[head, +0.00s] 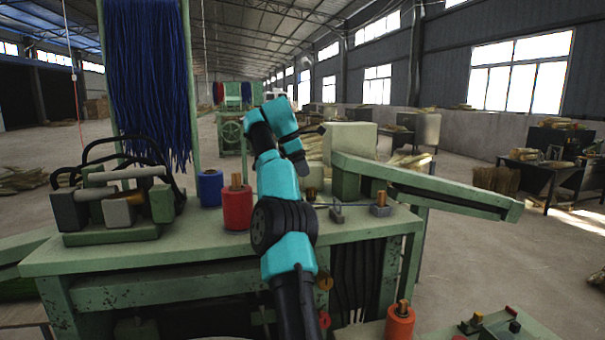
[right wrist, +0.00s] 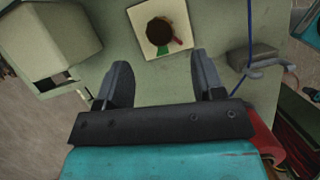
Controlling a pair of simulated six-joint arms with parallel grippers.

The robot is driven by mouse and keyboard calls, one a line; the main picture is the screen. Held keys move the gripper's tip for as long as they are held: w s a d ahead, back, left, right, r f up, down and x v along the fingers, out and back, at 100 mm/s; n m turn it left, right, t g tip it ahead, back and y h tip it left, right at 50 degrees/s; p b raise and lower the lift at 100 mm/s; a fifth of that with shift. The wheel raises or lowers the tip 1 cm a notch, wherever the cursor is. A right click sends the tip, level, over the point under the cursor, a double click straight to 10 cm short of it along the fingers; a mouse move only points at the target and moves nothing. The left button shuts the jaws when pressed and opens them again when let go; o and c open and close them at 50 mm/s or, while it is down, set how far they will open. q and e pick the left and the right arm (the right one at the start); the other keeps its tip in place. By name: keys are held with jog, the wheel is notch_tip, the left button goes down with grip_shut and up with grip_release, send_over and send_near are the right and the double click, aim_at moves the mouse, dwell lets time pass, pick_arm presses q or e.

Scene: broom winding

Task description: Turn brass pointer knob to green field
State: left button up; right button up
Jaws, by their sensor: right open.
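The knob (right wrist: 159,31) shows in the right wrist view as a dark brown round top on a cream square plate (right wrist: 142,47). A green field (right wrist: 162,48) shows at the plate's lower edge, and a red mark (right wrist: 178,41) lies just right of it. I cannot tell which way the pointer faces. My right gripper (right wrist: 162,78) is open and empty, its two fingers apart and short of the plate, with the knob centred beyond the gap. In the head view my right arm hides the knob, and the gripper (head: 304,168) is small and dark. My left gripper is not in view.
A red spool (head: 237,208) and a blue spool (head: 209,189) stand on the green bench (head: 150,250) left of my arm. A grey bracket (right wrist: 252,56) with a blue cord is right of the plate. A green box (right wrist: 50,40) stands left of it.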

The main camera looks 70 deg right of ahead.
aim_at(311, 188)
jog(key=s+a+r+m+t+h, duration=0.1)
jog(key=s+a+r+m+t, duration=0.1)
jog(key=m, duration=0.7)
jog(key=s+a+r+m+t, duration=0.2)
jog(key=s+r+m+t, duration=0.2)
jog(key=r+m, duration=0.3)
jog(key=shift+a+m+h, duration=0.25)
jog(key=shift+m+h, duration=0.15)
jog(key=shift+m, duration=0.5)
jog(key=shift+s, duration=0.1)
jog(key=x, duration=1.7)
jog(key=shift+f, duration=0.2)
jog(key=c, duration=0.9)
